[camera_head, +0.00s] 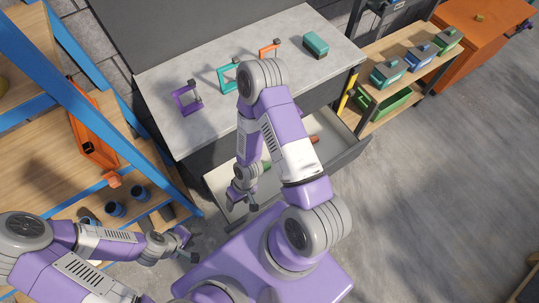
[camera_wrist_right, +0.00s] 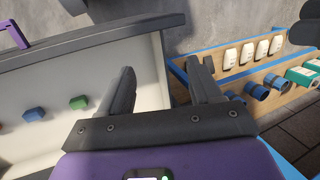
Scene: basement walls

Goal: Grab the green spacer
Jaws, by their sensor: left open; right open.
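A small green block, which fits the green spacer (camera_wrist_right: 78,102), lies in the open drawer (camera_wrist_right: 110,62) in the right wrist view. A blue block (camera_wrist_right: 33,114) lies to its left. In the head view the drawer (camera_head: 345,147) is pulled out below the grey worktop, and my right arm hides much of it. My right gripper (camera_head: 242,203) is open and empty near the drawer's left end. In the right wrist view its fingers (camera_wrist_right: 164,78) are spread, with the green block to their left and apart from them. My left gripper (camera_head: 187,243) is open and empty, left of the drawer.
The worktop (camera_head: 165,85) carries purple (camera_head: 178,101), teal (camera_head: 224,79) and orange (camera_head: 264,50) frames and a teal block (camera_head: 316,44). A blue-posted shelf (camera_head: 70,85) with dark blue cups (camera_head: 114,208) stands close on the left.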

